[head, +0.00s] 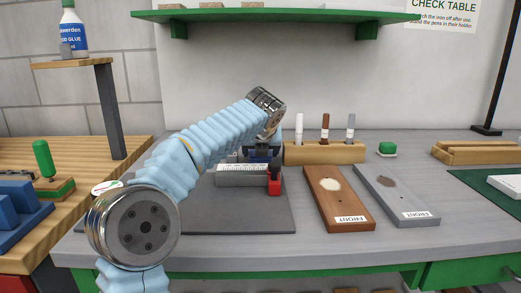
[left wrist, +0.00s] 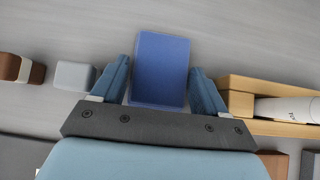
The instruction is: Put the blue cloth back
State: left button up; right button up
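The blue cloth (left wrist: 162,68) shows in the left wrist view as a flat-looking blue rectangle on the grey bench. My left gripper (left wrist: 160,75) has its two fingers on either side of it, with narrow gaps visible, so the gripper looks open around the cloth. Whether the fingertips are level with the cloth or above it, I cannot tell. In the head view my left gripper (head: 262,152) points down at the back of the bench, left of the pen holder, and the arm hides much of that spot. My right gripper is in neither view.
A wooden pen holder (head: 325,153) with three pens stands right beside the left gripper. A grey block (left wrist: 75,75) lies on its other side. A clamp with a red base (head: 274,187), a brown board (head: 338,205) and a grey board (head: 395,200) are nearer the front.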

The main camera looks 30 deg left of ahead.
pick_arm(q)
jog(key=o, duration=0.3)
jog(key=shift+r, duration=0.1)
jog(key=v, duration=1.2)
